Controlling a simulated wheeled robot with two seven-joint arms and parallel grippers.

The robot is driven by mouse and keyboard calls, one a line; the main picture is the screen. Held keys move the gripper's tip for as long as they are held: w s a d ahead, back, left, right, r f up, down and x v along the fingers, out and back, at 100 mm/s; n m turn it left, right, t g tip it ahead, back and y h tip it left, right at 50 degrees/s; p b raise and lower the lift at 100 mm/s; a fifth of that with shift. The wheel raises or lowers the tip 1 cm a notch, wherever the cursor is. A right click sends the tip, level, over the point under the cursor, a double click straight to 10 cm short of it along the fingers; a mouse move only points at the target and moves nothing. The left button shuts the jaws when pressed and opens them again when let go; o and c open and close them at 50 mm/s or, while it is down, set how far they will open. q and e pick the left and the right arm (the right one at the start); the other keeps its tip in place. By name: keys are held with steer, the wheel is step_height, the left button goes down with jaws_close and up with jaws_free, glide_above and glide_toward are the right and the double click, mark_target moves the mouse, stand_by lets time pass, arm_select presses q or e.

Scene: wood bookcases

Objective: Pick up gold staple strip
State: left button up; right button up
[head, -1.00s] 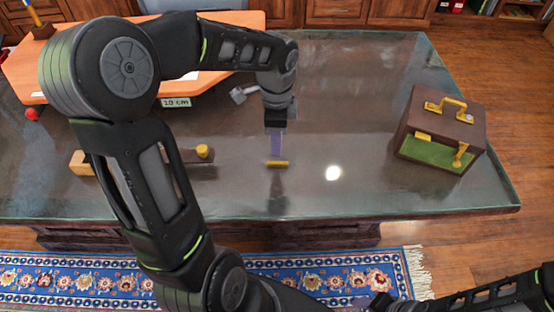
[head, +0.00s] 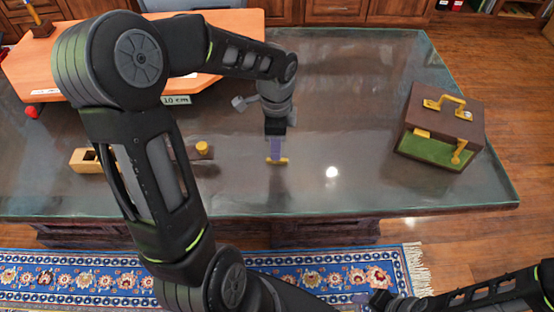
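The gold staple strip (head: 284,161) is a short yellow-gold bar on the dark glossy tabletop, near the middle of the head view. My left gripper (head: 276,153) points down right at the strip, and its purplish fingers overlap the middle of it. Both ends of the strip show on either side of the fingers. I cannot tell whether the fingers are closed on the strip or only around it. My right gripper (head: 372,301) is at the bottom edge, low and far from the strip, and its fingers are too unclear to read.
A brown case with a gold handle (head: 418,146) stands at the table's right. A wooden plane-like block with a yellow knob (head: 202,148) is partly behind my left arm.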

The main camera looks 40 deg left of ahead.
arm_select(q)
step_height(320, 180, down, 5)
steer(key=shift+r, duration=0.15)
steer(key=shift+d, duration=0.1)
steer(key=shift+c, duration=0.3)
jaws_close()
stand_by(0.6)
